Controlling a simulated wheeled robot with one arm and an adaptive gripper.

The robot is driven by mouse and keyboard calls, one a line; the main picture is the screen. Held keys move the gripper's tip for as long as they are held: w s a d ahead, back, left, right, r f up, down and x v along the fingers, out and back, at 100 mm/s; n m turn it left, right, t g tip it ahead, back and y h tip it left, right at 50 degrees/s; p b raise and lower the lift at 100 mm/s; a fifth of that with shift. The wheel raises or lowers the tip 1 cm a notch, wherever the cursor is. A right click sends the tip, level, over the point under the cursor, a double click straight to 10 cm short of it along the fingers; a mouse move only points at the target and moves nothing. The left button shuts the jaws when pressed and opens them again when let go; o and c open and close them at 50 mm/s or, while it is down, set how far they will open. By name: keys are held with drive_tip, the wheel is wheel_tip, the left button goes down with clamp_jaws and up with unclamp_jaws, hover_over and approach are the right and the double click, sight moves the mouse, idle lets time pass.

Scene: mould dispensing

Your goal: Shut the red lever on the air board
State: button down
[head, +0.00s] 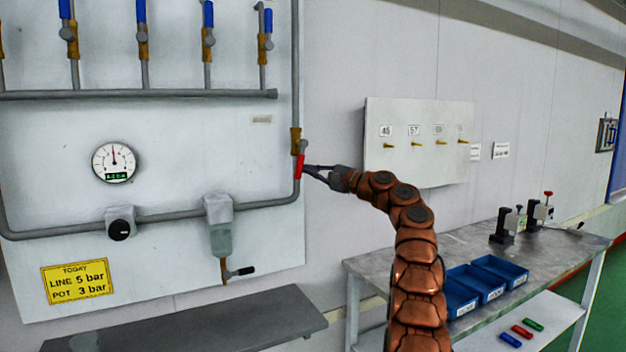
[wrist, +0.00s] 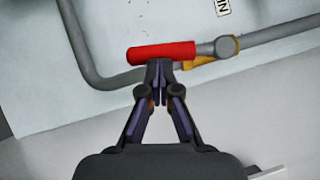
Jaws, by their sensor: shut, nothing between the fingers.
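The red lever (head: 299,166) is on the vertical pipe at the right edge of the air board (head: 180,255), just below a brass valve body (head: 295,140). It hangs roughly in line with the pipe. In the wrist view the red lever (wrist: 163,52) lies across the picture, with its pivot at the right. My gripper (head: 308,170) is shut with nothing between its fingers. Its fingertips, also in the wrist view (wrist: 159,66), are at the lever's near side, close to or touching it; I cannot tell which.
Several blue-handled valves (head: 208,15) line the board's top. A gauge (head: 114,162), a black knob (head: 120,229) and a yellow sign (head: 77,282) are further left. A grey shelf (head: 200,325) is below. A panel with small hooks (head: 419,160) and a bench (head: 415,260) with blue bins (head: 500,271) stand right.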

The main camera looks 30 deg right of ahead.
drive_tip(key=shift+a+f+m+b, duration=0.25)
drive_tip(key=shift+a+m+b, duration=0.05)
drive_tip(key=shift+b, duration=0.45)
drive_tip(key=shift+a+m+t+b, duration=0.3)
drive_tip(key=shift+a+m+b, duration=0.1)
drive_tip(key=shift+b, duration=0.6)
drive_tip(key=shift+a+m+t+b, duration=0.1)
drive_tip(key=shift+m+t+b, duration=0.4)
drive_tip(key=shift+b, duration=0.55)
